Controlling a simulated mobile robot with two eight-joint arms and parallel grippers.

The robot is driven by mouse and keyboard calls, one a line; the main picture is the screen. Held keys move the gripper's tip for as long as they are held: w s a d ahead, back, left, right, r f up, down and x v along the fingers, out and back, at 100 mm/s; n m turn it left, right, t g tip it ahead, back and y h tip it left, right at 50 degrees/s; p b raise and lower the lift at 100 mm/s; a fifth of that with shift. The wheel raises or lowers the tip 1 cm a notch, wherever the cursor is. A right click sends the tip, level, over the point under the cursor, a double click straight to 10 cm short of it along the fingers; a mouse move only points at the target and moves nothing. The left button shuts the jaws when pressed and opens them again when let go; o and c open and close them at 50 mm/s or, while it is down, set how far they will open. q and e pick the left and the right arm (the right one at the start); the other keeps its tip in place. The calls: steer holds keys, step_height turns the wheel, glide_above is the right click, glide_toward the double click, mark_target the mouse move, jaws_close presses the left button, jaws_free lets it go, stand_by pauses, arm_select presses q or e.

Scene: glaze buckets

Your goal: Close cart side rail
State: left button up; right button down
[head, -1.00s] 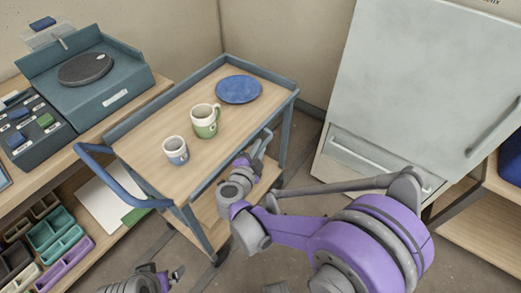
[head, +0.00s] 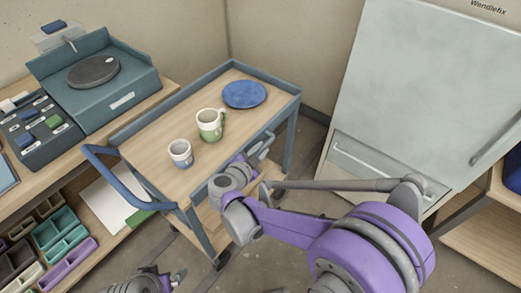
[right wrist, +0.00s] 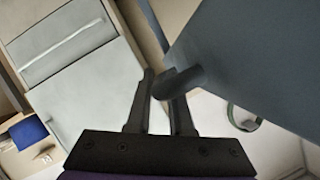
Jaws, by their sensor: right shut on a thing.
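The cart (head: 172,124) has a wooden top and a blue-grey frame with raised rims. My right gripper (head: 266,143) is at the cart's near long side, toward its right end. In the right wrist view its two black fingers (right wrist: 166,88) are shut on a short dark round knob (right wrist: 180,82). The knob joins a wide blue-grey panel that looks like the side rail (right wrist: 245,55). In the head view my arm hides much of that rail, and its exact tilt is unclear. My left gripper (head: 176,278) is low at the bottom edge, away from the cart.
A green-and-white mug (head: 210,124), a smaller blue-and-white cup (head: 181,153) and a blue plate (head: 244,95) stand on the cart top. A blue push handle (head: 115,180) sticks out at left. A workbench (head: 148,106) borders the left; a pale cabinet (head: 415,90) stands right.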

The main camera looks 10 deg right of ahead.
steer(key=c, duration=1.1)
jaws_free()
steer(key=shift+a, duration=0.1)
steer(key=p+v, duration=0.1)
steer(key=v, duration=0.9)
steer(key=shift+s+a+r, duration=0.15)
steer(key=shift+s+a, duration=0.05)
steer(key=shift+s, duration=0.1)
